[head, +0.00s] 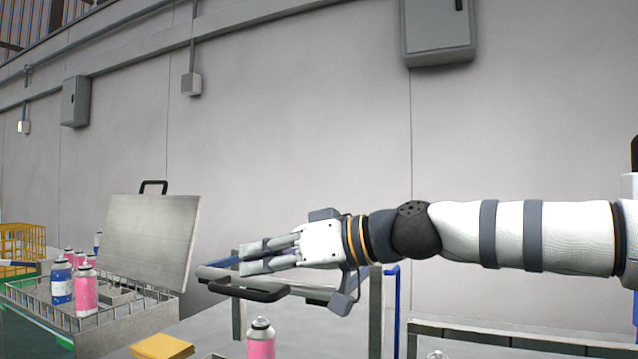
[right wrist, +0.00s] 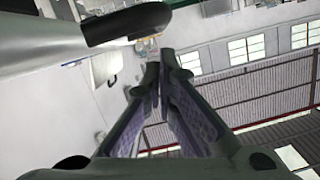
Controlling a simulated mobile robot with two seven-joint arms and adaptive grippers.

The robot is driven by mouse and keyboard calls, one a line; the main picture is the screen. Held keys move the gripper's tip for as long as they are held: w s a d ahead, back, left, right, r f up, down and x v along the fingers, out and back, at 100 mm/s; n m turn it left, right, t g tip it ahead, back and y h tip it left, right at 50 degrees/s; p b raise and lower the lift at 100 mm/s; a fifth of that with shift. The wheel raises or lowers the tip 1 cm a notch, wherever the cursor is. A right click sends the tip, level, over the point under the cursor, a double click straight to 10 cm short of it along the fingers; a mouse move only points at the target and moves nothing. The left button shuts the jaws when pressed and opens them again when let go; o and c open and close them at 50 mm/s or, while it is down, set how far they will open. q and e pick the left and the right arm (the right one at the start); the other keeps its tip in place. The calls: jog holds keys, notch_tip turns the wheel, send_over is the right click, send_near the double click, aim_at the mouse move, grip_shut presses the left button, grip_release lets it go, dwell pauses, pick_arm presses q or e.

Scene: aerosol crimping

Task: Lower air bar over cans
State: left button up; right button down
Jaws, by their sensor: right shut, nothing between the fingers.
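The air bar (head: 212,272) is a grey horizontal tube with a black handle (head: 262,293) on its front, held on an upright frame. It also shows as a large grey tube in the right wrist view (right wrist: 45,45), with the black handle (right wrist: 135,22) at its end. My right gripper (head: 243,258) is shut and empty, just above the handle and in front of the bar; whether it touches is unclear. Its closed fingers also show in the right wrist view (right wrist: 158,75). A pink can (head: 261,342) stands below the handle, partly cut off. My left gripper is out of view.
An open metal case (head: 150,240) with raised lid stands left, with pink cans (head: 85,290) and a blue can (head: 61,282) in it. A yellow block (head: 162,346) lies on the table. A blue post (head: 391,310) stands right of the frame. A yellow crate (head: 22,242) is far left.

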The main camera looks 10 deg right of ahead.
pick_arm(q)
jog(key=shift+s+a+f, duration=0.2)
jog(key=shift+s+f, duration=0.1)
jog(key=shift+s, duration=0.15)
pick_arm(e)
jog(key=shift+s+f, duration=0.1)
jog(key=shift+f, duration=0.85)
jog(key=shift+a+f, duration=0.1)
jog(key=shift+f, duration=0.05)
